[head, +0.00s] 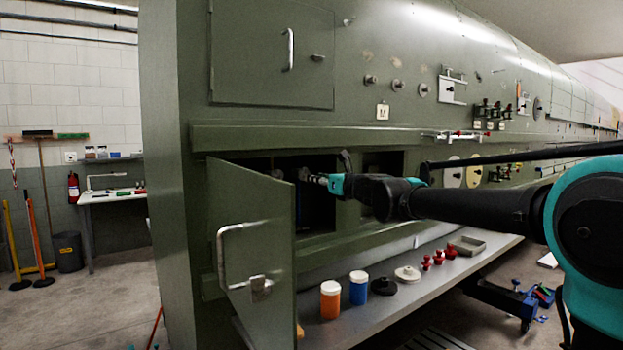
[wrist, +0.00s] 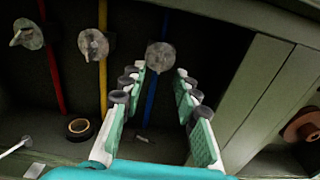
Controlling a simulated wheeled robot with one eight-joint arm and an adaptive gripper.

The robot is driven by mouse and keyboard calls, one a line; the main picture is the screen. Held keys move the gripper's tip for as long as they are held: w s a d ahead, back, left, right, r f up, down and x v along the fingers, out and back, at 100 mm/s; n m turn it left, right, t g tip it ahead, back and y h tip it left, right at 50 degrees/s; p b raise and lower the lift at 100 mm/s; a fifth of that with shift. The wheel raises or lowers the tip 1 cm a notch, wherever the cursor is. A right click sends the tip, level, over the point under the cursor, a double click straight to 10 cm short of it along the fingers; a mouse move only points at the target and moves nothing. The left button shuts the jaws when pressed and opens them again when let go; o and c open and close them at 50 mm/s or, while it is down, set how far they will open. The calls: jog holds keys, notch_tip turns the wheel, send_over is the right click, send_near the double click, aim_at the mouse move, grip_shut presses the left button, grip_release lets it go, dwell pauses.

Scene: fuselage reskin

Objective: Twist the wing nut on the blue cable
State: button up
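The blue cable (wrist: 151,98) runs down the dark back wall of a compartment in the wrist view. A grey round fitting, the wing nut (wrist: 160,56), sits on it near the top; its wings are hard to make out. My gripper (wrist: 160,76) is open, with its two fingers apart on either side of the blue cable. The wing nut shows just beyond and between the fingertips, and I see no contact. In the head view my gripper (head: 310,178) reaches into the open compartment, and the cable is hidden there.
A red cable (wrist: 52,65) and a yellow cable (wrist: 103,70) with similar nuts stand to the left. A tape roll (wrist: 79,128) lies on the compartment floor. A divider (wrist: 262,90) is close on the right. The open door (head: 255,250) hangs left of the opening.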

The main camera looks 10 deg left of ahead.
jog(key=v, duration=0.8)
jog(key=s+d+f+n+g+h, duration=0.1)
jog(key=s+d+f+n+h, duration=0.25)
jog(key=f, duration=0.55)
jog(key=s+d+f+n+g, duration=0.25)
jog(key=d+f+n, duration=0.25)
jog(key=f+n, duration=0.3)
jog(key=s+d+f+n+g+h, duration=0.1)
jog(key=s+d+f+n, duration=0.35)
jog(key=f, duration=0.55)
jog(key=s+d+f+n+g+h, duration=0.1)
jog(key=s+d+f+n+h, duration=0.3)
jog(key=s+d+f, duration=0.4)
jog(key=s+d+f+n+g+h, duration=0.2)
jog(key=s+d+f+n+h, duration=0.3)
jog(key=d+f, duration=0.8)
jog(key=s+n, duration=0.1)
jog(key=s, duration=0.2)
jog(key=shift+s+d+f, duration=0.3)
jog(key=shift+s+d, duration=0.1)
